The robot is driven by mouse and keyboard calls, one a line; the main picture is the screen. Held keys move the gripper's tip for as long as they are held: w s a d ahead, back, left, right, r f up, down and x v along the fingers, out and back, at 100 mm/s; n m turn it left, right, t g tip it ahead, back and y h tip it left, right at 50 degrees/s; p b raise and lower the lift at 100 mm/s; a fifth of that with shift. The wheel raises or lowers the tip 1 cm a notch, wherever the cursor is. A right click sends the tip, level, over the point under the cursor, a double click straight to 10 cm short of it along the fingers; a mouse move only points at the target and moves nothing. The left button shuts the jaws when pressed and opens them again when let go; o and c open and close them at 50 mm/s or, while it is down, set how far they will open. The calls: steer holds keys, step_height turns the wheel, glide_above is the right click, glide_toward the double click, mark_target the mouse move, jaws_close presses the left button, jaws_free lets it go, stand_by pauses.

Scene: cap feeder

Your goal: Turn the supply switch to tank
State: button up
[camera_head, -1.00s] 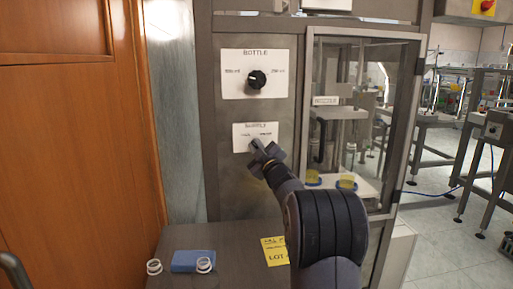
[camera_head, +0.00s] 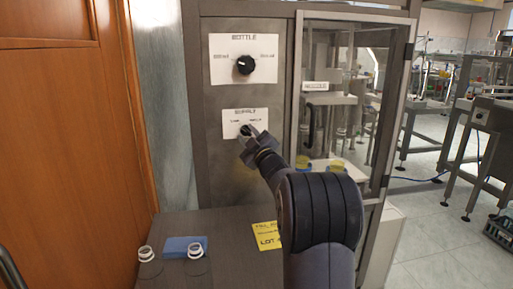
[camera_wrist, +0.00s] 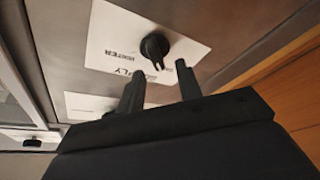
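The supply plate (camera_head: 231,118) is a white label on the grey machine front, below the bottle plate (camera_head: 222,69). Its black supply knob (camera_head: 246,130) is partly hidden by my gripper in the head view. In the wrist view the supply knob (camera_wrist: 155,47) shows clearly on its plate (camera_wrist: 112,40), which appears turned and carries partly readable lettering. My gripper (camera_wrist: 159,67) is open, its two dark fingers apart and empty. The knob appears just beyond the fingertips, between their lines; contact cannot be told. The head view shows my gripper (camera_head: 250,137) in front of the plate.
The black bottle knob (camera_head: 245,65) sits above. A glazed cabinet (camera_head: 345,100) stands to the right, a wooden door (camera_head: 70,120) to the left.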

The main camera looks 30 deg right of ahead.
steer(key=v, duration=0.9)
steer(key=shift+w, duration=0.1)
steer(key=x, duration=1)
steer(key=shift+w+r, duration=0.1)
steer(key=shift+w, duration=0.2)
